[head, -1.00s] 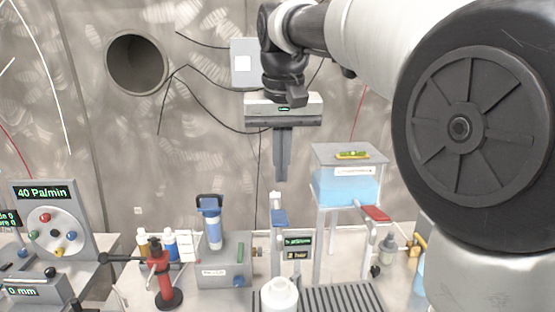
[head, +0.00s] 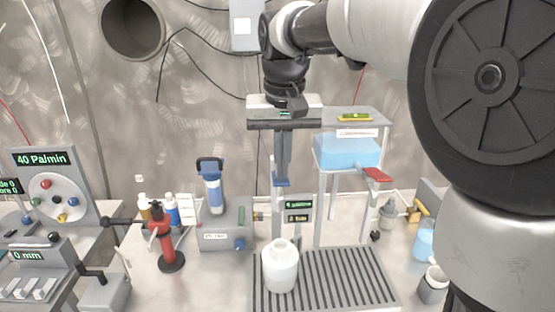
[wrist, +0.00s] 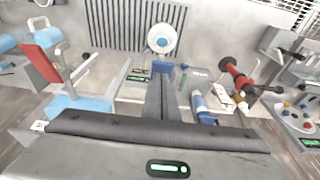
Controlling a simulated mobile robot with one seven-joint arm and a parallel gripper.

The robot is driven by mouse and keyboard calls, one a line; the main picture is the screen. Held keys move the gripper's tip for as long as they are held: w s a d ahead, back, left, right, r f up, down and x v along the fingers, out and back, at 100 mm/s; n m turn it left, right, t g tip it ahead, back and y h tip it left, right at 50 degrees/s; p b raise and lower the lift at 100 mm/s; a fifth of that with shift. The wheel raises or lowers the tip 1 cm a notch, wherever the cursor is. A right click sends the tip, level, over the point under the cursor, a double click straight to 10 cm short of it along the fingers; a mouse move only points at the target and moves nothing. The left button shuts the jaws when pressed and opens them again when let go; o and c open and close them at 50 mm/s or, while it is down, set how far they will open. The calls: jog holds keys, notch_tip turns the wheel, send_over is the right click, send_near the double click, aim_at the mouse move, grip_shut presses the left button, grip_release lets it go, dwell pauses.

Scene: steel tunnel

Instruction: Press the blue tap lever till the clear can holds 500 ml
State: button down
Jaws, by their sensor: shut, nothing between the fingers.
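The blue tap lever (head: 281,183) is on an upright post behind the drip grate. It also shows just past my fingertips in the wrist view (wrist: 164,68). My gripper (head: 282,174) is shut and empty, pointing down directly over the lever. Its fingertips (wrist: 162,80) look at or very near the lever; I cannot tell whether they touch. A whitish, rounded can with a narrow neck (head: 281,270) stands upright on the grate in front of the tap; it also shows in the wrist view (wrist: 163,42). I cannot make out its fill level. A small green-lit display (head: 298,204) beside the tap is too small to read.
A raised blue water tank (head: 346,152) with a red lever (head: 376,174) stands right of the tap. The slatted grate (head: 335,280) lies below. A grey unit with a blue filter (head: 213,190) and a red stand (head: 163,245) are left. A cup (head: 433,284) stands right.

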aim_at(282, 183)
jog(key=b, duration=0.1)
jog(key=f+t+b, duration=0.1)
jog(key=b, duration=0.1)
jog(key=shift+s+f, duration=0.3)
jog(key=shift+s, duration=0.05)
jog(key=s+f+t+b, duration=0.1)
jog(key=t+b, duration=0.1)
jog(key=b, duration=0.4)
jog(key=shift+f+t, duration=0.2)
jog(key=shift+t, duration=0.1)
jog(key=shift+r+p, duration=0.45)
jog(key=shift+r, duration=0.1)
dwell(2.7)
jog(key=shift+r+p, duration=0.7)
jog(key=shift+p, duration=0.05)
jog(key=shift+w+r, duration=0.1)
jog(key=shift+r, duration=0.2)
jog(key=r+p, duration=0.2)
jog(key=p, duration=0.1)
jog(key=r+p, duration=0.1)
jog(key=r, duration=0.1)
jog(key=shift+w+p, duration=0.35)
notch_tip(282, 183, up, 9)
jog(key=s+p, duration=0.1)
jog(key=s, duration=0.1)
jog(key=shift+p, duration=0.3)
